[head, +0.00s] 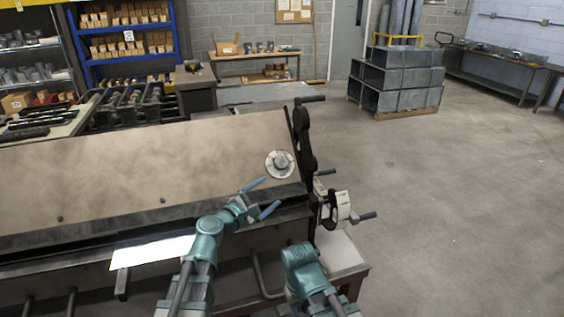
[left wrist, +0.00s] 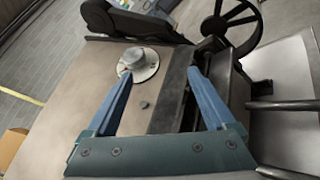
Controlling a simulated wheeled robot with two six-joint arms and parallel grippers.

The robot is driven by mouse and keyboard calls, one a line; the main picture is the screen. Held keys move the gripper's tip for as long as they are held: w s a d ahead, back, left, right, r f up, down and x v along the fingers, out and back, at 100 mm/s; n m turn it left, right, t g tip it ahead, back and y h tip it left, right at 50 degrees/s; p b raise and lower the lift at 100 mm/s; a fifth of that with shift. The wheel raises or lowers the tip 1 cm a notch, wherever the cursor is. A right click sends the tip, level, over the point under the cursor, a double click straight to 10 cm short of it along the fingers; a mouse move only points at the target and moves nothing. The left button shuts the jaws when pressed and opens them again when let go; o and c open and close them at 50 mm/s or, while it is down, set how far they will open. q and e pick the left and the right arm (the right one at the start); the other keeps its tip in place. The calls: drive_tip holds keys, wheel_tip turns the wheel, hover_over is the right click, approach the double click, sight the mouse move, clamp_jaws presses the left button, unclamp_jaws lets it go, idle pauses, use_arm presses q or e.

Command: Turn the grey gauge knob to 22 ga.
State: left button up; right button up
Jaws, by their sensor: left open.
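The grey gauge knob (head: 281,161) sits on a round pale dial plate (head: 271,168) at the right end of the machine's broad tan sloping panel. In the left wrist view the knob (left wrist: 134,57) is just beyond the left fingertip. The dial's markings are too small to read. My left gripper (head: 273,191) is open with blue fingers, just below the knob in the head view.
A dark lever arm (head: 303,140) stands at the panel's right end, close to the knob. A handwheel (head: 330,210) is below it. A pale sheet (head: 152,251) lies at the machine's front left. Stacked ducts (head: 400,80) stand far back; the floor at right is clear.

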sight(281, 163)
use_arm(q)
drive_tip(key=w+d+n, duration=0.1)
drive_tip(key=w, duration=0.3)
drive_tip(key=w+d+r+n+t, duration=0.1)
drive_tip(key=w+d+n, duration=0.1)
drive_tip(key=w, duration=0.3)
drive_tip(key=w+d+r+n+t+y, duration=0.1)
drive_tip(key=w, duration=0.4)
drive_tip(key=shift+d+r, duration=0.15)
drive_tip(key=shift+d, duration=0.15)
drive_tip(key=shift+r, duration=0.1)
drive_tip(key=c, duration=1.4)
